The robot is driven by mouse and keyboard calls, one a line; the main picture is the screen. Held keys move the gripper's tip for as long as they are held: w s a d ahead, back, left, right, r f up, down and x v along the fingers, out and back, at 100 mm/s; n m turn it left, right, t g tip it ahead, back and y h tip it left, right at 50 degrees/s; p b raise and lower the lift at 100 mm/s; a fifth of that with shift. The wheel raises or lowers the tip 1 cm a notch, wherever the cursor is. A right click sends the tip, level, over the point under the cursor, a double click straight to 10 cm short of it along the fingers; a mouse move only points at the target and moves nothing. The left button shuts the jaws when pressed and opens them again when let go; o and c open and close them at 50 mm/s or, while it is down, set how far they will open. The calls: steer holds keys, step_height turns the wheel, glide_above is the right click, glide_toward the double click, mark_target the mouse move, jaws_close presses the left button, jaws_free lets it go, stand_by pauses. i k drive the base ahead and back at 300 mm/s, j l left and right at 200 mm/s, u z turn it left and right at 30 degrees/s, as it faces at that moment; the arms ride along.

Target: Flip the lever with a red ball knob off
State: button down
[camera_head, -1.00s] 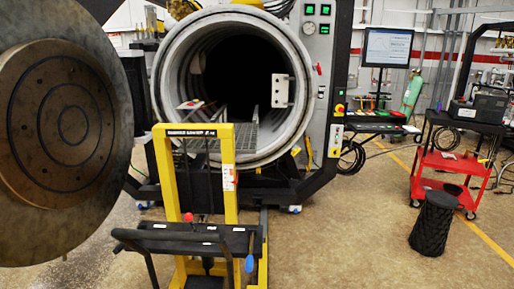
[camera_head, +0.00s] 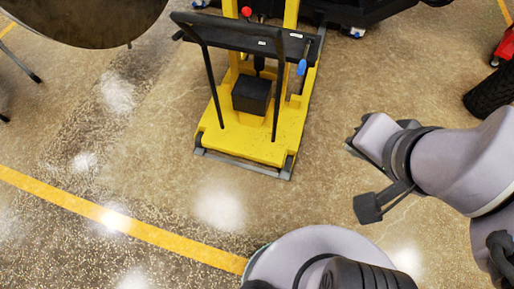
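The red ball knob (camera_head: 247,11) shows near the top of the head view, on the yellow lift truck (camera_head: 240,143) by its black crossbar. Its lever stem is mostly hidden, so I cannot tell which position it is in. My arm reaches in from the right. My gripper (camera_head: 362,150) is at its end, over bare floor, well to the right of and nearer than the knob, and not touching the truck. The angle does not show clearly whether its fingers are open or shut.
A blue-ended handle (camera_head: 302,68) hangs at the right of the crossbar. A black push handle (camera_head: 205,70) stands on the near side of the truck. The floor between my arm and the truck is clear.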

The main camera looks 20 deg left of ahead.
mark_target(246, 11)
steer(key=i+u, duration=0.1)
steer(key=i, duration=1.25)
